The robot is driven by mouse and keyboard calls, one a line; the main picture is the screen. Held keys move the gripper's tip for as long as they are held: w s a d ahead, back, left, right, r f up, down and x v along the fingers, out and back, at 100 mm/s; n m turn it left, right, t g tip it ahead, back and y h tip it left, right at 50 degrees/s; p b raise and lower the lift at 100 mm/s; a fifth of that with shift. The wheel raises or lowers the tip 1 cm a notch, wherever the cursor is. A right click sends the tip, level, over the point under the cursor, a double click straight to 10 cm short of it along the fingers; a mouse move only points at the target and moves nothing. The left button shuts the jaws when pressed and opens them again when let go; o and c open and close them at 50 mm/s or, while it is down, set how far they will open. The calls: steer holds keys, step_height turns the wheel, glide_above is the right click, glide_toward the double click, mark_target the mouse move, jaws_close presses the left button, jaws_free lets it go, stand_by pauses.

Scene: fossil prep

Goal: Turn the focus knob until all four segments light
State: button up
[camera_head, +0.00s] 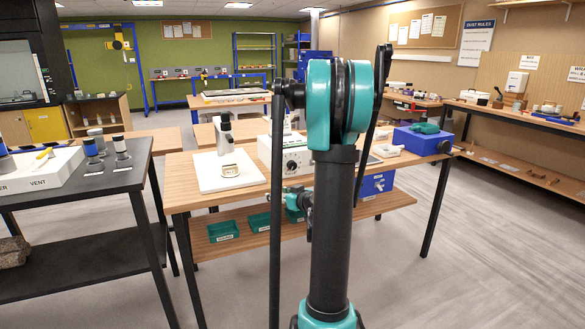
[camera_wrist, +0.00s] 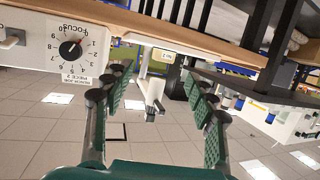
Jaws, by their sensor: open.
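The focus knob (camera_wrist: 70,48) is a round black knob on a white panel with a numbered dial, at the upper left of the wrist view, where the picture is upside down. In the head view the knob (camera_head: 292,165) is small on the front of a pale box (camera_head: 270,152) on the wooden bench. My gripper (camera_wrist: 158,88) is open and empty, with green ridged pads, and the knob lies outside its fingers. In the head view my gripper (camera_head: 299,203) is by the bench's front edge, partly hidden by my arm. I cannot make out the four segments.
A microscope stand (camera_head: 224,138) on a white base is left of the box. A blue box (camera_head: 422,140) is at the bench's right. Green bins (camera_head: 223,231) sit on the lower shelf. A black table (camera_head: 95,182) stands at left. Floor at right is clear.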

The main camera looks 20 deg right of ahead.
steer(key=w+d+m+t+h, duration=0.15)
steer(key=d+t+h, duration=0.25)
steer(key=d, duration=1)
glide_toward(293, 166)
steer(key=w, duration=0.9)
steer(key=shift+w+r, duration=0.1)
steer(key=shift+w, duration=0.15)
steer(key=shift+c, duration=0.6)
steer(key=c, duration=1)
steer(key=shift+c, duration=0.2)
